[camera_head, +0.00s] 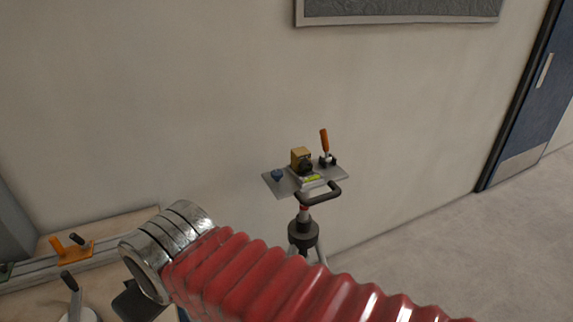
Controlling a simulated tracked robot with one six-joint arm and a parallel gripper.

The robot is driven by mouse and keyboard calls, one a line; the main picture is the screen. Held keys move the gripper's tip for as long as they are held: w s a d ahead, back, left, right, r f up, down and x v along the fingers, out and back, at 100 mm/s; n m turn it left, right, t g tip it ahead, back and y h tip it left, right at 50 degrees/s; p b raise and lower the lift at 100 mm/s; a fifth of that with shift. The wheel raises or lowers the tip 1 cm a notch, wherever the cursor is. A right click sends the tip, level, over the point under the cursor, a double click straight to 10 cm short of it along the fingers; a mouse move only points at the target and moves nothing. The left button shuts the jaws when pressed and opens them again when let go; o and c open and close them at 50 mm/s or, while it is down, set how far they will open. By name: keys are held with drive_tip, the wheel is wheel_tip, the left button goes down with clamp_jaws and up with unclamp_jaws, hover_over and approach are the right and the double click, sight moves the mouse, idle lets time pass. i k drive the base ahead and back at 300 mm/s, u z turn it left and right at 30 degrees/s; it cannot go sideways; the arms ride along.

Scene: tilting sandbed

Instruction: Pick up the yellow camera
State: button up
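The yellow camera (300,158) is a small boxy thing with a dark front part, like a lens, facing lower right. It sits on a light grey plate (274,185) on top of a tripod (303,232), near the middle of the view. A thick red ribbed sleeve with metal rings at its left end crosses the bottom of the view, in front of the tripod's lower part. It looks like part of my arm. I cannot make out any gripper fingers.
A wall stands behind. A bench (112,229) with an orange-handled fixture (73,249) is at lower left. A blue door (533,105) and bare floor are at right.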

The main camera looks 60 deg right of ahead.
sight(300, 159)
drive_tip(key=u, duration=0.15)
drive_tip(key=k, duration=0.95)
drive_tip(key=z, duration=0.5)
drive_tip(key=i, duration=1)
drive_tip(key=z, duration=0.05)
